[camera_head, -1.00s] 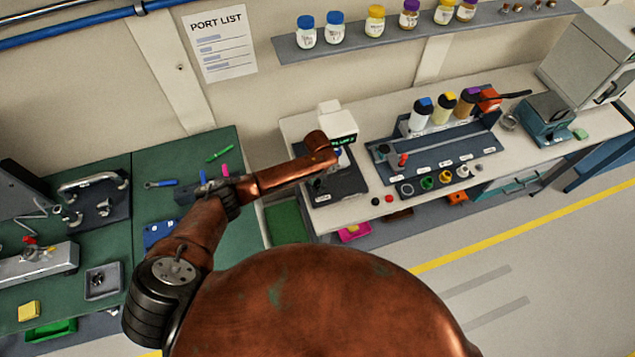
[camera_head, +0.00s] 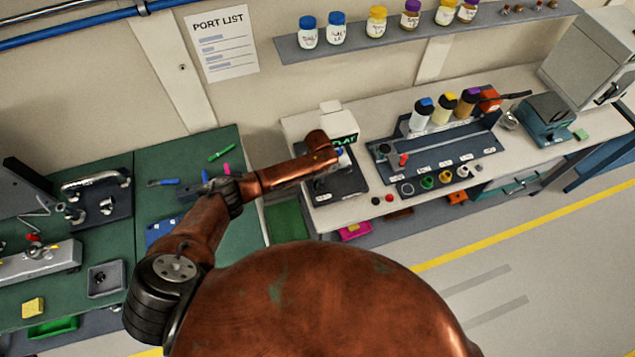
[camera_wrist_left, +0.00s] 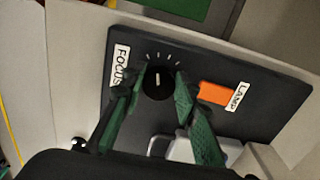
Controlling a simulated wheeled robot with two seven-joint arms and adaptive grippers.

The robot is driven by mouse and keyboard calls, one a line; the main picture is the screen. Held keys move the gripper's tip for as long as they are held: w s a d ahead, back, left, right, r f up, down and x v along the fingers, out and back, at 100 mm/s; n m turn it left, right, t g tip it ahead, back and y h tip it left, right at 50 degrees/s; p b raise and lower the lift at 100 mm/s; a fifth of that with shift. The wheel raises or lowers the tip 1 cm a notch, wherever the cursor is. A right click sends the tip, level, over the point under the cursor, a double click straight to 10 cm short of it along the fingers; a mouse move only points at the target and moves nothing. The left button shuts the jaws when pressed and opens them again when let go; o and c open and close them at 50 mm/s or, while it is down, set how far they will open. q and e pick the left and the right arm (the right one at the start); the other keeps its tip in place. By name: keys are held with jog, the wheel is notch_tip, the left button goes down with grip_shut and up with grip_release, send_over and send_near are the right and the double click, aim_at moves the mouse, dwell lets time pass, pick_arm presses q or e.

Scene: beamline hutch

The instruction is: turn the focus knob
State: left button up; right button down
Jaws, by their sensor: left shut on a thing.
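The focus knob (camera_wrist_left: 158,76) is a round black dial with a white pointer line, on a dark panel (camera_wrist_left: 105,60) in the left wrist view. White tick marks fan out beside it, and a white FOCUS label (camera_wrist_left: 121,64) is to its left. My left gripper (camera_wrist_left: 158,92) has its green fingers on either side of the knob, shut on it. In the head view my left arm covers most of the gripper and the knob. The dark base (camera_head: 348,186) of the white instrument (camera_head: 338,120) shows there. My right gripper is in neither view.
An orange switch (camera_wrist_left: 215,94) marked LAMP (camera_wrist_left: 238,96) is right of the knob on the same panel. A rack with bottles (camera_head: 440,140) stands right of the instrument. A green-topped bench (camera_head: 190,150) with tools is on the left.

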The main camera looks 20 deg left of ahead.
pick_arm(q)
jog(key=shift+d, duration=0.25)
jog(key=o, duration=0.9)
jog(key=shift+w, duration=0.1)
jog(key=shift+o, duration=1.3)
jog(key=shift+a, duration=0.1)
notch_tip(320, 180, up, 12)
jog(key=shift+a, duration=0.1)
